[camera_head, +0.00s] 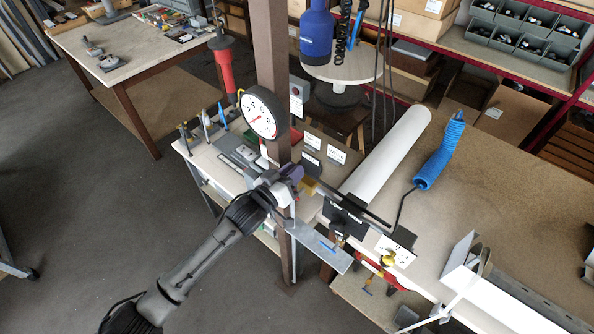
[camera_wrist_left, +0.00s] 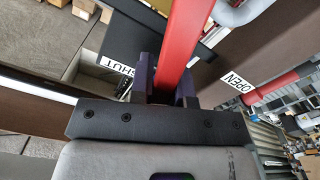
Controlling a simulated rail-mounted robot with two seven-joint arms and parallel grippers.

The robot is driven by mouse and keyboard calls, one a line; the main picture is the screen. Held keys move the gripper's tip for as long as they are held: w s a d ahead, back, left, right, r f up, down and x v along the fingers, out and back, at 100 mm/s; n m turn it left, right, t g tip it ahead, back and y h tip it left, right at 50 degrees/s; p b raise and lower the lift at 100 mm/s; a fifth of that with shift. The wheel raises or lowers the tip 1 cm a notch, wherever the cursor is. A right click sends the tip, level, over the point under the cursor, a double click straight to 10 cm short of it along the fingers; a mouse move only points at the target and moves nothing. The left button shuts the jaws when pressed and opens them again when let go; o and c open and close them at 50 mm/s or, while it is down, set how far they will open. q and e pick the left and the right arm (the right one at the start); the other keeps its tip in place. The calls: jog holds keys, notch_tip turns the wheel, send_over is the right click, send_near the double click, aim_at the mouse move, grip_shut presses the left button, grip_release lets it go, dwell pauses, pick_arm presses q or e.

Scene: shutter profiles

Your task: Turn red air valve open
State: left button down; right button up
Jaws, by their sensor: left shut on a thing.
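The red air valve handle (camera_wrist_left: 190,30) shows in the left wrist view as a flat red bar. My left gripper (camera_wrist_left: 168,85) is shut on it, with one dark finger on each side. The handle runs up and away from the fingers. A SHUT label (camera_wrist_left: 121,69) lies left of the fingers and an OPEN label (camera_wrist_left: 239,82) lies right of them. In the head view my left gripper (camera_head: 292,174) is at the brown post, beside a brass fitting (camera_head: 308,187). The gripper hides the handle there. My right gripper is not in view.
A pressure gauge (camera_head: 262,113) is on the brown post (camera_head: 271,50) above my gripper. A dark pipe runs right from the brass fitting, past a black sign (camera_head: 344,216). A grey plate (camera_head: 318,245) is below. A blue coiled hose (camera_head: 438,157) and white roll (camera_head: 387,150) lie on the bench.

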pick_arm(q)
jog(key=shift+w+a+f+n, duration=0.2)
jog(key=shift+a+n, duration=0.1)
jog(key=shift+n, duration=0.3)
jog(key=shift+w+a+f+n, duration=0.15)
jog(key=shift+w+a+n, duration=0.1)
jog(key=shift+n, duration=0.35)
jog(key=c, duration=1.1)
grip_release()
jog(key=b+v, duration=0.2)
jog(key=v, duration=1.2)
jog(key=shift+d+b, duration=0.1)
jog(key=shift+b, duration=0.2)
